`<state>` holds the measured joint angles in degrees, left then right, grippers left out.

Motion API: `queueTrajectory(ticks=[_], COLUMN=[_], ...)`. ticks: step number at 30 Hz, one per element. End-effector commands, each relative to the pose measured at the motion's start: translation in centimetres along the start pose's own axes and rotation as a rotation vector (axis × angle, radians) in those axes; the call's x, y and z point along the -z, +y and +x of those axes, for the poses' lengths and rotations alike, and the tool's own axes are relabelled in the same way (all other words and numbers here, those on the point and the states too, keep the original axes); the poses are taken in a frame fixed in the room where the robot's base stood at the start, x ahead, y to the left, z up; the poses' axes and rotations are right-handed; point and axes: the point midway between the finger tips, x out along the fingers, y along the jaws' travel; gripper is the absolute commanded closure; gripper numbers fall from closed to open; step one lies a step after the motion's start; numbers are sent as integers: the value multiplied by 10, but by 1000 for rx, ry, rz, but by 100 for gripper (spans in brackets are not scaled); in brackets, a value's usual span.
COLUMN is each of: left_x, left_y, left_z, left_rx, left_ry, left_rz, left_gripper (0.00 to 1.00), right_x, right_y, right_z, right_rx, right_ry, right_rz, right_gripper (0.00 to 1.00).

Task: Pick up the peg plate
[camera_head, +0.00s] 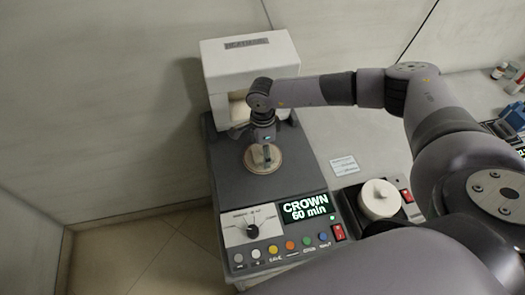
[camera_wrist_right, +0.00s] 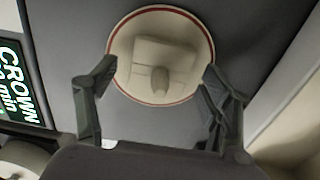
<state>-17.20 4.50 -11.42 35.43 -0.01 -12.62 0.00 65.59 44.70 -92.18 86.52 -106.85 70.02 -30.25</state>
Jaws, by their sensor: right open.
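The peg plate (camera_wrist_right: 183,32) is a round cream disc with a red line near its rim, a raised block and a short peg in its middle. In the head view the peg plate (camera_head: 275,165) lies on the dark top of the machine, partly hidden by my right gripper (camera_head: 263,155). My right gripper is open above it. In the right wrist view the fingers of my right gripper (camera_wrist_right: 159,70) are spread wide, one at each side of the plate, with the peg between them. I cannot tell whether they touch the plate. My left gripper is not in view.
The machine's white housing (camera_head: 250,62) stands close behind the plate. In front are a control panel with a dial and coloured buttons, and a lit display (camera_head: 305,208) reading "CROWN 60 min". A white round lidded pot (camera_head: 379,199) stands to the right. Bottles and a blue item are far right.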

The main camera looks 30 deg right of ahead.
Motion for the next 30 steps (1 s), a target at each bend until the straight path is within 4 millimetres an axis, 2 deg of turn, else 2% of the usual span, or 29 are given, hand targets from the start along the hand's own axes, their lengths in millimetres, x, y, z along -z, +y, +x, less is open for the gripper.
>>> queueTrajectory(ticks=[9, 30], left_x=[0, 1], left_y=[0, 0], left_z=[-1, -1], left_rx=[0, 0], left_ry=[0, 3], left_rz=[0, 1], left_gripper=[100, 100], right_x=[0, 0], right_y=[0, 0], right_z=[6, 5], right_rx=[1, 1], right_ry=[0, 0], right_rz=[-1, -1], right_gripper=[28, 75])
